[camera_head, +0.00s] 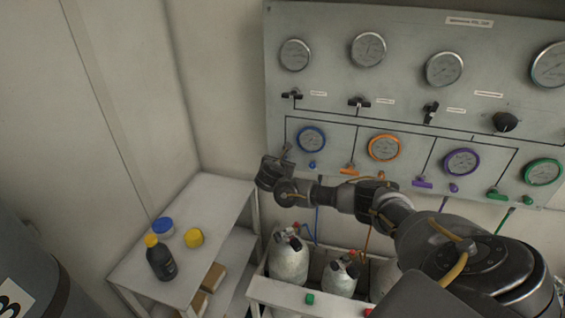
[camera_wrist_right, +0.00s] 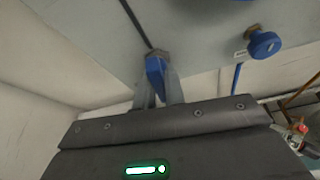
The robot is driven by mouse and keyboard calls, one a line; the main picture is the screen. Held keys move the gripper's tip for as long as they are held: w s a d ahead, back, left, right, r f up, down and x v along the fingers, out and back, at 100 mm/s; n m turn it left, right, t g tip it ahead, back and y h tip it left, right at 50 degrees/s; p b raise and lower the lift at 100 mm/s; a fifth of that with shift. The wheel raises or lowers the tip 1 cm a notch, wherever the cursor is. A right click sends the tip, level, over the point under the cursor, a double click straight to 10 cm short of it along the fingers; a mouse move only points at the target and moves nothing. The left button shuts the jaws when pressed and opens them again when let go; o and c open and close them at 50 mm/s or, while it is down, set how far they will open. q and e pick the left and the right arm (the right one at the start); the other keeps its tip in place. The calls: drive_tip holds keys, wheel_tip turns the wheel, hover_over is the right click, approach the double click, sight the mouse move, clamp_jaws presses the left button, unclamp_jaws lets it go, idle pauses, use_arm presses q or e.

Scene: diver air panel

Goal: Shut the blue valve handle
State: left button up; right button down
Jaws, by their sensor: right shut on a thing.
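The blue valve handle (camera_wrist_right: 155,70) sits on the grey panel at the end of a dark painted line. In the right wrist view it points down between the two fingers of my right gripper (camera_wrist_right: 158,90), which are shut on it. In the head view my right arm reaches in from the right, and its gripper (camera_head: 284,156) is at the panel's lower left, below and left of the blue-rimmed gauge (camera_head: 311,139). There the gripper hides most of the handle. My left gripper is not in view.
A round blue knob (camera_wrist_right: 265,45) is right of the handle. Orange (camera_head: 348,170), purple (camera_head: 422,184) and green (camera_head: 496,194) handles lie farther right. Gas cylinders (camera_head: 289,262) stand below. A white shelf (camera_head: 205,190) with a dark bottle (camera_head: 160,262) is at left.

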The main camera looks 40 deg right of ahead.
drive_tip(key=shift+m, duration=0.3)
drive_tip(key=shift+m+t+y, duration=0.3)
drive_tip(key=shift+m+t, duration=0.2)
drive_tip(key=shift+m, duration=0.2)
drive_tip(key=shift+f+m+t+y+b, duration=0.15)
drive_tip(key=shift+m+t+y+b, duration=0.15)
drive_tip(key=shift+m+t+b, duration=0.7)
drive_tip(key=m+t+b, duration=0.2)
drive_tip(key=m, duration=0.2)
drive_tip(key=shift+m, duration=0.3)
drive_tip(key=m+t+b, duration=0.1)
drive_tip(key=m+b, duration=0.1)
drive_tip(key=m, duration=0.1)
drive_tip(key=shift+m+b, duration=0.3)
drive_tip(key=shift+r, duration=0.2)
drive_tip(key=c, duration=1.5)
unclamp_jaws()
